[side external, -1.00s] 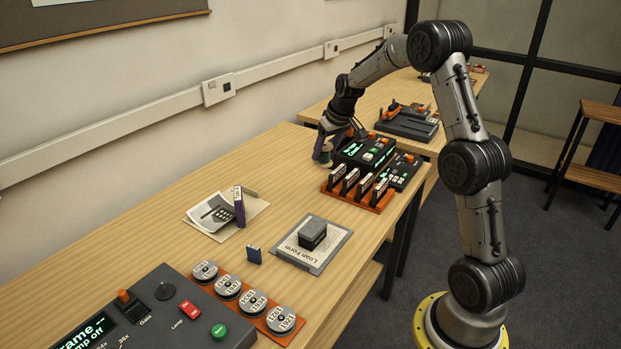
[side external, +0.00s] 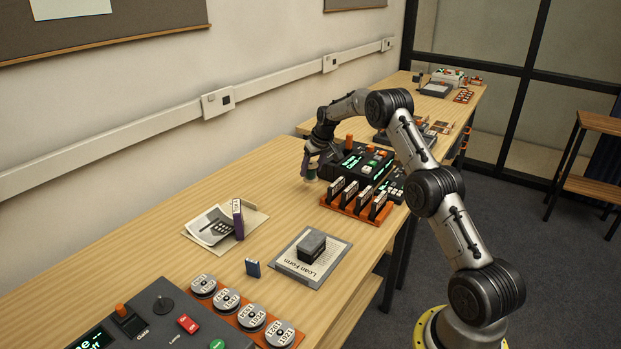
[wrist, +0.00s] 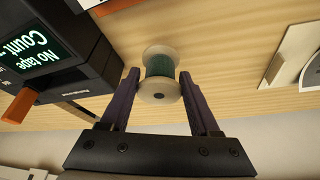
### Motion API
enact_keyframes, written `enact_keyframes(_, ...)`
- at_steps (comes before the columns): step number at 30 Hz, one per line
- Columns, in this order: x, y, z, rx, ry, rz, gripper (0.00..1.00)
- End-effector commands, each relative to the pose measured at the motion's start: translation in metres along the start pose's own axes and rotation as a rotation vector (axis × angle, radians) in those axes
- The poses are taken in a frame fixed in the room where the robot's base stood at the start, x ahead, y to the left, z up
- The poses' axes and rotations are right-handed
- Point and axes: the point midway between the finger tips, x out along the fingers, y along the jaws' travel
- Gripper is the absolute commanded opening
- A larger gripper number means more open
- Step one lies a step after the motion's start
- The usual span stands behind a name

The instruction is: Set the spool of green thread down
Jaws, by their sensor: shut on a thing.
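The spool of green thread (wrist: 160,67) has pale round flanges with dark green thread between them. In the wrist view it sits between the two fingers of my gripper (wrist: 163,82), which are shut on it. In the side external view my gripper (side external: 311,169) points down over the wooden table, just left of the dark device. The spool there is small and partly hidden by the fingers, low over the tabletop; I cannot tell whether it touches the wood.
A dark device with green screens (side external: 357,162) stands close to the right of my gripper. An orange rack (side external: 352,207) with several upright cards is in front of it. A purple box (side external: 238,219) stands on papers nearer the camera. Bare wood lies left of my gripper.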

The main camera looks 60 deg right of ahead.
Motion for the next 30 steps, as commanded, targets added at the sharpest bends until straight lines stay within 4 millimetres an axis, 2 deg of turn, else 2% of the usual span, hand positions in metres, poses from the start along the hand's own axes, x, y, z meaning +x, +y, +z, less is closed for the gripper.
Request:
enact_keyframes(8, 0.015, 0.002, -0.005, 0.000, 0.002, 0.000, 0.08)
enact_keyframes(15, 0.043, 0.002, 0.006, 0.000, 0.001, 0.002, 0.08)
enact_keyframes(26, 0.046, 0.002, 0.007, 0.000, 0.002, 0.002, 0.08)
enact_keyframes(27, 0.046, 0.002, 0.008, 0.000, 0.002, 0.002, 0.66)
enact_keyframes(30, 0.046, 0.002, 0.007, 0.000, 0.002, 0.002, 0.84)
